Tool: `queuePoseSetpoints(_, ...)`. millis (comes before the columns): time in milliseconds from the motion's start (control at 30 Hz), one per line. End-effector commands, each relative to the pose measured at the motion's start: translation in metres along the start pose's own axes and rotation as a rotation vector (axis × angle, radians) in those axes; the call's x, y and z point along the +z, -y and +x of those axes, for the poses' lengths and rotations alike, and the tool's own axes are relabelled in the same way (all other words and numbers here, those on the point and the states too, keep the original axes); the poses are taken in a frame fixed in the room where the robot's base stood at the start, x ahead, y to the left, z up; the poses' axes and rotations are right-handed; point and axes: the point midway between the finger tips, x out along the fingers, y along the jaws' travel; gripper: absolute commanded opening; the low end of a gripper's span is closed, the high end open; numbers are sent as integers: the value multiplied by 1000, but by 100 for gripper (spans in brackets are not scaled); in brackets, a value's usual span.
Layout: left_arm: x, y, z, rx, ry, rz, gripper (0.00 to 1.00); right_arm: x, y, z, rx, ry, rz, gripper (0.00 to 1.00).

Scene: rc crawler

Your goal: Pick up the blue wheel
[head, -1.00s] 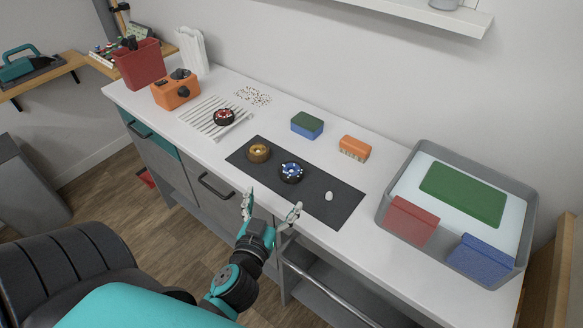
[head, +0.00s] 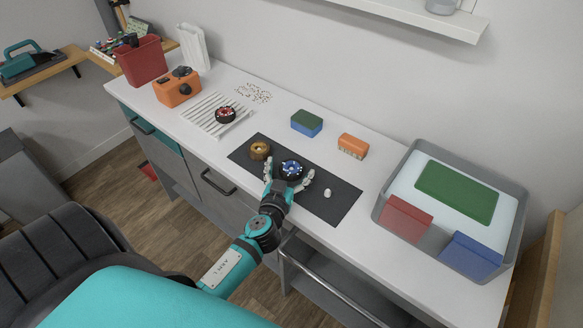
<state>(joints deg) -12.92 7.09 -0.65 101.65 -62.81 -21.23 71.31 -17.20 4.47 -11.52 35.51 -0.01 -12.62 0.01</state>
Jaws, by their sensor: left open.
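The blue wheel (head: 291,168) lies on the dark mat (head: 335,205) on the white counter. It is dark with a blue and white hub. My left gripper (head: 288,172) is open over the mat, with one finger at the wheel's left and the other at its right. Its palm is just in front of the wheel and its fingers reach along the wheel's near side. I cannot tell whether the fingers touch it. My right gripper is not in view.
A brown-gold wheel (head: 260,150) lies close left of the blue one. A small white egg-shaped piece (head: 327,193) is to the right. A red wheel (head: 225,114) sits on the white rack (head: 205,122). A grey tray (head: 378,212) stands at right.

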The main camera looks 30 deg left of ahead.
Motion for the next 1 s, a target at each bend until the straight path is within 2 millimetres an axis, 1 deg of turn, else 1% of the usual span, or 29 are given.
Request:
queuePoseSetpoints(133, 0, 0, 0, 0, 0, 0, 92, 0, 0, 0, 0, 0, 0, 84)
queuePoseSetpoints(600, 0, 0, -1, 0, 0, -1, 30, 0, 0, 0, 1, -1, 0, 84)
queuePoseSetpoints(867, -1, 0, -1, 0, -1, -1, 30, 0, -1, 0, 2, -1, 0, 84)
queuePoseSetpoints(1000, -9, 0, -2, 0, -2, -1, 30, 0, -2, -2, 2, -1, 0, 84)
